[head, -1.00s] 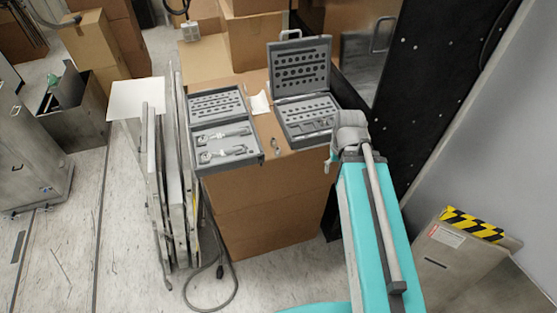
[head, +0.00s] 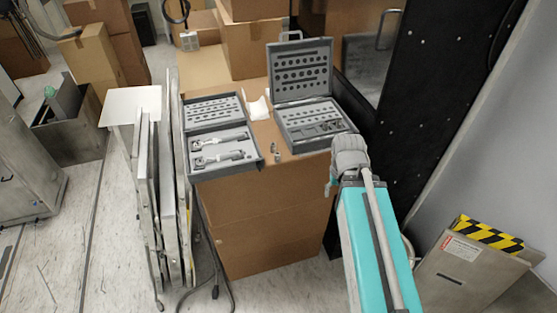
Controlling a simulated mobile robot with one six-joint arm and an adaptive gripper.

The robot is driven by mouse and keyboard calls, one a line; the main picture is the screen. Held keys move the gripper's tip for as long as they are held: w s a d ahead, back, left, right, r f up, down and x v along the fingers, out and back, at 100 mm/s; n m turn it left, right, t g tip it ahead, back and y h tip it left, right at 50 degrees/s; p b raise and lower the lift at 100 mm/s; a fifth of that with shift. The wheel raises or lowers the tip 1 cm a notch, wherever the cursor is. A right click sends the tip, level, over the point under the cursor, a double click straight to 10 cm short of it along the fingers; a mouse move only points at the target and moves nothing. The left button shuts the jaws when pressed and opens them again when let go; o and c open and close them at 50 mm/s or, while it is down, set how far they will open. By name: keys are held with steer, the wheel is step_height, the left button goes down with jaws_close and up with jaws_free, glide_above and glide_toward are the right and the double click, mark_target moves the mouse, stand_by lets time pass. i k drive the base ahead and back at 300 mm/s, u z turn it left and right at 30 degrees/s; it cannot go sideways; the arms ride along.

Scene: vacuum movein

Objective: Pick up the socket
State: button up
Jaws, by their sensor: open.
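A small metallic piece that looks like the socket (head: 276,151) lies on top of the brown cardboard box (head: 270,236), between two open grey tool cases. It is too small to tell whether it is one piece or two touching. My arm reaches up from the bottom right, and its grey joint stands to the right of the socket, by the front edge of the right case. My gripper is not visible; the arm hides whatever is beyond that joint.
The left case (head: 257,164) holds wrench-like tools; the right case (head: 288,146) has rows of holes and a raised lid. Folded metal panels (head: 170,215) lean left of the box. A dark panel (head: 425,110) stands at the right.

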mark_target(277, 155)
steer(key=k, duration=1.35)
steer(key=z, duration=0.2)
steer(key=i, duration=1.35)
steer(key=u, duration=0.4)
steer(key=i, duration=0.45)
steer(key=u, duration=0.4)
